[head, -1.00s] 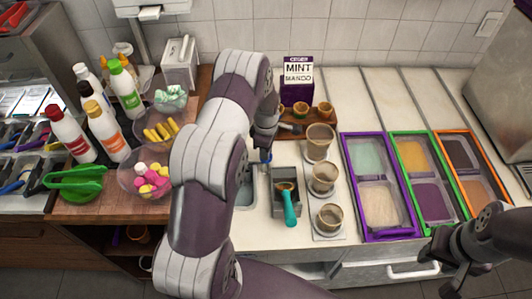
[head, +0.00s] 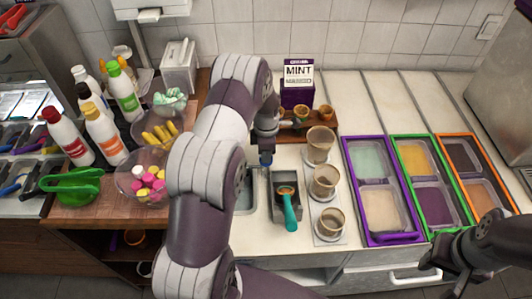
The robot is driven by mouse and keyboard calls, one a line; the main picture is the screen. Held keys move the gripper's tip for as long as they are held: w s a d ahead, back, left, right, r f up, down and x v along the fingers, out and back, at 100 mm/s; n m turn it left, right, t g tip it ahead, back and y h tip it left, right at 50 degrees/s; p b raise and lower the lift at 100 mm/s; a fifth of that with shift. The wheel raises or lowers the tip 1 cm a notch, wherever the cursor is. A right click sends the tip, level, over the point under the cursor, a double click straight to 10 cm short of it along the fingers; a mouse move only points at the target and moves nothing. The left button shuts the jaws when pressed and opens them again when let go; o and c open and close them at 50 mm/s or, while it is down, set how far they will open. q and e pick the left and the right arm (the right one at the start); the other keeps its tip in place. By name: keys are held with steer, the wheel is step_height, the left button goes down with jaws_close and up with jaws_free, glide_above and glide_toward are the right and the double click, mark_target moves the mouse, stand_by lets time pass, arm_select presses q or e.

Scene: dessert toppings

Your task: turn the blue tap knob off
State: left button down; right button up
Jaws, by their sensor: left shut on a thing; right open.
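The blue tap knob (head: 266,160) shows as a small blue piece above the sink (head: 246,190), left of the grey scoop holder. My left arm reaches over from the front, and my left gripper (head: 266,150) points down with its fingers closed at the blue knob. The fingertips are small here, and much of the tap and sink is hidden behind my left arm. My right gripper (head: 452,272) is open and empty at the lower right, in front of the topping trays and far from the knob.
A grey holder (head: 298,207) with a teal-handled scoop (head: 289,212) stands just right of the sink. Several cups (head: 325,181) stand beside it. A purple-framed topping tray (head: 409,238) is further right. Bottles (head: 103,130) and bowls crowd the left.

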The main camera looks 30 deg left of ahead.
arm_select(q)
steer(key=c, duration=1.1)
jaws_free()
steer(key=shift+c, duration=0.2)
steer(key=shift+w+r, duration=0.1)
steer(key=shift+r, duration=0.25)
step_height(320, 180, up, 12)
steer(key=b, duration=0.3)
